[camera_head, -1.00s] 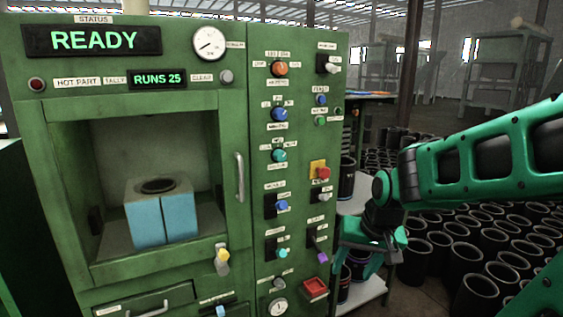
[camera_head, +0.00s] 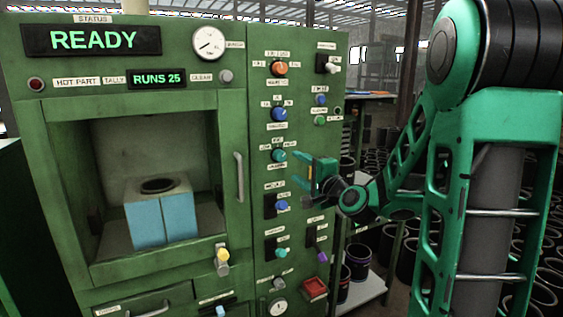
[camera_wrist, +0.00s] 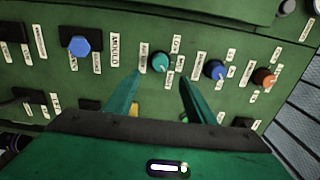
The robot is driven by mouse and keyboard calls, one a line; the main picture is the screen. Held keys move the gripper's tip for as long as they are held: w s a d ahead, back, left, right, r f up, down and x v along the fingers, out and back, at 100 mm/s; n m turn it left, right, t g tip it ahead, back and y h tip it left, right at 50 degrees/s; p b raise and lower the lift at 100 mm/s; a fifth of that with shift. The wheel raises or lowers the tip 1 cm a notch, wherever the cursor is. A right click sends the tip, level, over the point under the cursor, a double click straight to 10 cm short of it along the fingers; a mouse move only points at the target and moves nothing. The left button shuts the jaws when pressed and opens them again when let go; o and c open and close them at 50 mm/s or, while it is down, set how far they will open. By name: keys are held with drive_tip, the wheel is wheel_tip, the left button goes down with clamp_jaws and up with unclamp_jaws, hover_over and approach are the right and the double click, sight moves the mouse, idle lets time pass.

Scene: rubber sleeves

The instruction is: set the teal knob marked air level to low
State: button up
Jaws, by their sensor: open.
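A round teal knob (camera_head: 279,156) sits on the green panel's right column, with small labels around it. I take it as the air level knob, though its lettering is too small to read surely. It also shows in the wrist view (camera_wrist: 160,62), just beyond and between my fingertips. I cannot tell which mark it points at. My gripper (camera_head: 307,172) is open and empty, a little to the right of the knob and apart from it. In the wrist view my two fingers (camera_wrist: 160,84) point at the knob.
A blue knob (camera_head: 279,114) is above the teal knob and a blue switch (camera_head: 282,205) below. Another teal switch (camera_head: 283,252) is lower. A door handle (camera_head: 239,177) stands out to the left.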

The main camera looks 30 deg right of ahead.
sight(282, 157)
drive_tip(key=w, duration=1)
drive_tip(key=shift+w, duration=0.2)
drive_tip(key=shift+f, duration=0.1)
drive_tip(key=c, duration=1)
